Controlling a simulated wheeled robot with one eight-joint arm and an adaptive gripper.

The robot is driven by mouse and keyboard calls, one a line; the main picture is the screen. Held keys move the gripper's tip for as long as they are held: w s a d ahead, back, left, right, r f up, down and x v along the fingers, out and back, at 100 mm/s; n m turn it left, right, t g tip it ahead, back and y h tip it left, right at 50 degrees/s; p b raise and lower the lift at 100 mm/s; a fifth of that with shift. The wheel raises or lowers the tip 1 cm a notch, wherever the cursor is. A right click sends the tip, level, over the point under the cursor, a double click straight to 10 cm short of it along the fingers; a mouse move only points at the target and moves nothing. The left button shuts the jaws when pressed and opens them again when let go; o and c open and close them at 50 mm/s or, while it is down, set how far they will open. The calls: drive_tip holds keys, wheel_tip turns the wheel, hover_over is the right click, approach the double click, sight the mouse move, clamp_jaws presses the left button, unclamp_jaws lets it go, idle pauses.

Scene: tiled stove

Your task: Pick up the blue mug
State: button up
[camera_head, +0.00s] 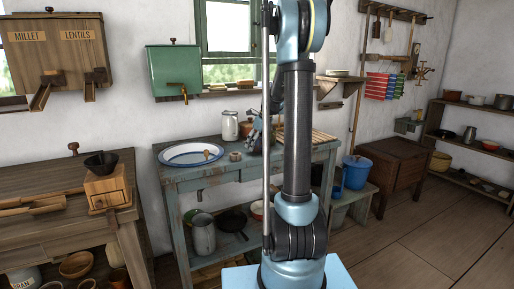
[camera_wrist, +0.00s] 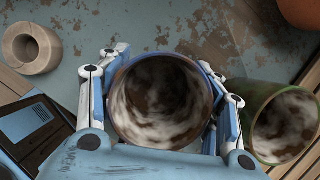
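The blue mug (camera_wrist: 160,103) is in the middle of the wrist view, seen from above into its mouth. It has a blue rim and a stained brown-and-white inside. My gripper (camera_wrist: 158,60) has one finger on each side of it, close against its outer wall. Whether both fingers press on it is not clear, nor is its height over the table. In the head view my arm hides most of this area, and the mug cannot be made out there.
A green-rimmed vessel (camera_wrist: 282,125) stands just right of the right finger. A pale ring-shaped object (camera_wrist: 31,48) lies at the upper left, and an orange-brown round thing (camera_wrist: 302,10) at the upper right. The worn blue table (camera_head: 218,172) also carries a white basin (camera_head: 190,154).

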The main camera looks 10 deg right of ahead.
drive_tip(key=c, duration=0.4)
wheel_tip(320, 180, up, 10)
idle(0.6)
